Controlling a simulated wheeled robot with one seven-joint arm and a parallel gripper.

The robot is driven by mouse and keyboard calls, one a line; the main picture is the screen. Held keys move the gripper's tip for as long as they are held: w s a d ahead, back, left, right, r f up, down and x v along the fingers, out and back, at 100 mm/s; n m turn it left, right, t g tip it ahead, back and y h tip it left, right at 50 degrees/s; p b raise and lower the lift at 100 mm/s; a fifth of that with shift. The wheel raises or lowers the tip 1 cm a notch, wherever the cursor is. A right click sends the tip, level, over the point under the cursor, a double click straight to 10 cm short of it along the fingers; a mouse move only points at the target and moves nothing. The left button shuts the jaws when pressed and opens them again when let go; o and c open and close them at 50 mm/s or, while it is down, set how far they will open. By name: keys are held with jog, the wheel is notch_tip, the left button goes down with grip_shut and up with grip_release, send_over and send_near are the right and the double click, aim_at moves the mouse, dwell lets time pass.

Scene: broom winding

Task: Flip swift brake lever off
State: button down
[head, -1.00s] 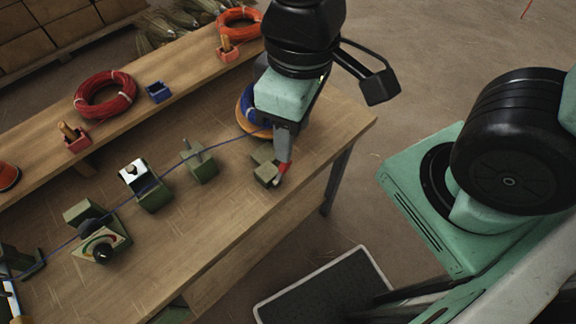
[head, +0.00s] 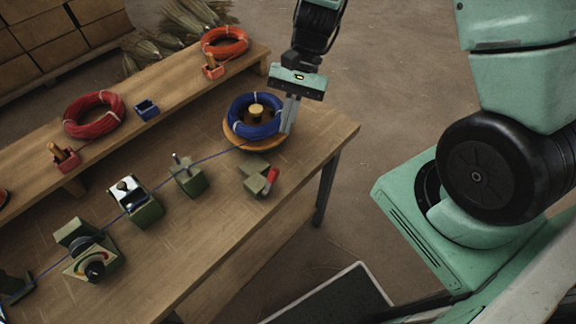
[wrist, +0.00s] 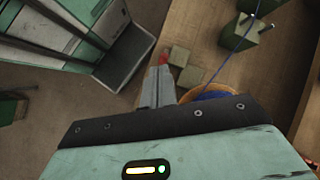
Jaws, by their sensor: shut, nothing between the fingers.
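The brake lever is a short red handle (head: 272,178) on a small green block (head: 254,184) on the table, to the front of the swift. In the wrist view the red handle (wrist: 166,56) shows just beyond the fingertips, beside the green block (wrist: 190,66). The swift is a round wooden disc (head: 248,144) carrying a coil of blue wire (head: 240,112). My gripper (head: 287,130) is shut and empty, raised at the right edge of the blue coil in the head view. Its closed fingers also show in the wrist view (wrist: 158,75).
Blue wire runs left from the coil past a green post block (head: 188,180), a roller block (head: 138,204) and a dial gauge (head: 90,262). A rear shelf holds red (head: 94,114) and orange (head: 225,42) coils. The table's right edge is close to the lever.

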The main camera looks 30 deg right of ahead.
aim_at(273, 175)
jog(key=w+d+f+m+t+y, duration=0.1)
jog(key=d+f+m+y, duration=0.1)
jog(key=d+f+m, duration=0.4)
notch_tip(273, 175, down, 2)
jog(key=shift+w+d+f+m, duration=0.1)
jog(key=shift+w+d+m, duration=0.3)
jog(key=shift+d, duration=0.8)
jog(key=shift+s, duration=0.1)
jog(key=p+x, duration=0.1)
jog(key=x, duration=0.3)
jog(key=p+x, duration=0.1)
jog(key=x, duration=0.4)
jog(key=shift+a+r, duration=0.25)
jog(key=a, duration=0.1)
jog(key=a+p, duration=0.2)
jog(key=shift+s+r, duration=0.35)
jog(key=shift+r, duration=0.05)
jog(key=shift+s+a+r+p, duration=0.15)
jog(key=shift+a+p, duration=0.15)
jog(key=shift+a, duration=0.15)
